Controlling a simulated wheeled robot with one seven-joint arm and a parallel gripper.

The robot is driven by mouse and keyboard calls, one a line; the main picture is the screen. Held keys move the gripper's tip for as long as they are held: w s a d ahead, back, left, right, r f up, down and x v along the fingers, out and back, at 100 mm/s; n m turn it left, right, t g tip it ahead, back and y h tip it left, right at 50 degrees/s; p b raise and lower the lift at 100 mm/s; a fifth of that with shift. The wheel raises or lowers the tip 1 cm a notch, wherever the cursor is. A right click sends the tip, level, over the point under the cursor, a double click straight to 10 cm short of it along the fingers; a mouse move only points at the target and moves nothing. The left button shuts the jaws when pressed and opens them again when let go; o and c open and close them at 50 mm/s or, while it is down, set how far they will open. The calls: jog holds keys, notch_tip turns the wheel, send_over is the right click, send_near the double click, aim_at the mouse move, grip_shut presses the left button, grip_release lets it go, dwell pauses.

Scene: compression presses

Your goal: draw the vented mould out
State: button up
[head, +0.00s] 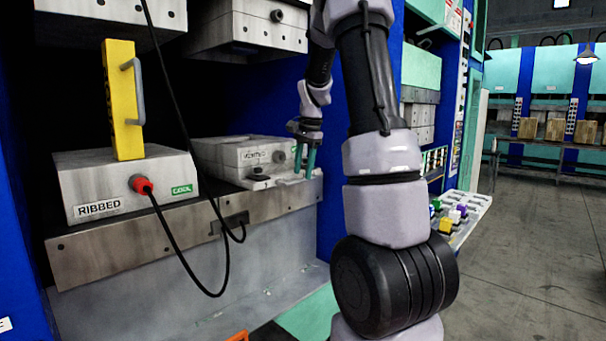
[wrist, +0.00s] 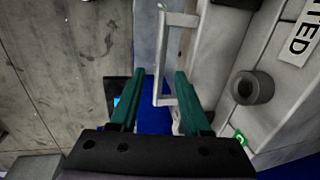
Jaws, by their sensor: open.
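The vented mould (head: 222,157) is a grey metal block with a "VENTED" label, on the press ledge in the head view. In the wrist view its face (wrist: 232,60) fills the right side, with part of the label, a round socket and a bit of green tag. A pale grey bar handle (wrist: 163,55) stands out from it. My gripper (wrist: 159,72) is open, with dark green fingers on either side of the handle bar in the picture. Contact with the bar cannot be told. In the head view my gripper (head: 304,160) is at the mould's right end.
A second mould marked "RIBBED" (head: 105,185) stands to the left, with a yellow upright block (head: 123,100), a red plug (head: 141,184) and a black cable hanging past the ledge (head: 75,255). Upper press blocks hang above both. Open floor lies at right.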

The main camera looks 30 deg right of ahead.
jog(key=shift+w+a+f, duration=0.1)
jog(key=shift+f, duration=0.7)
grip_shut()
dwell(0.9)
